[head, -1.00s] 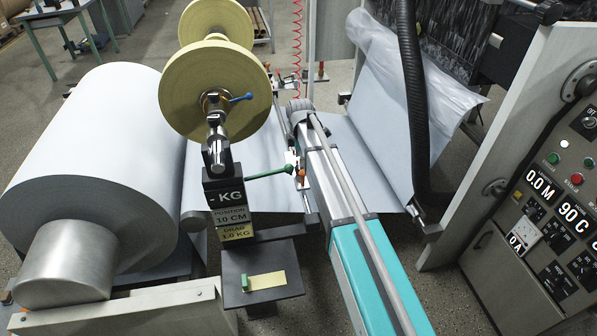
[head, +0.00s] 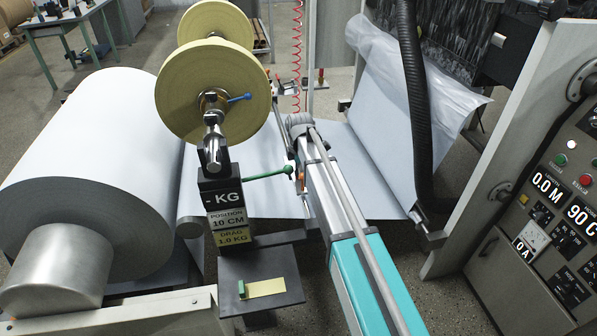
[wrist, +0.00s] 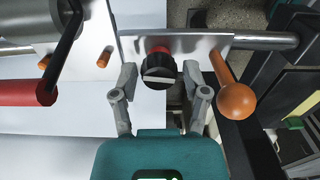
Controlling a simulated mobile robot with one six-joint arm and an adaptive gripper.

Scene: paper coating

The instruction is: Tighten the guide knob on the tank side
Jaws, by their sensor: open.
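A black ribbed knob with a red collar (wrist: 158,65) sits on a bright metal plate (wrist: 205,42) in the wrist view. I cannot tell from its markings whether it is the tank-side guide knob. My gripper (wrist: 159,84) is open, with one finger on each side of the black knob. Whether the fingers touch it is unclear. An orange ball-ended handle (wrist: 236,100) sticks out just right of the right finger. In the head view my arm covers the gripper and the black knob.
A red-gripped lever (wrist: 28,93) and two small orange pins (wrist: 103,61) lie left of the fingers. In the head view, a large paper roll (head: 95,150), a yellow roll (head: 212,90) and a green-handled lever (head: 268,173) stand left of my arm. A control panel (head: 550,215) is at right.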

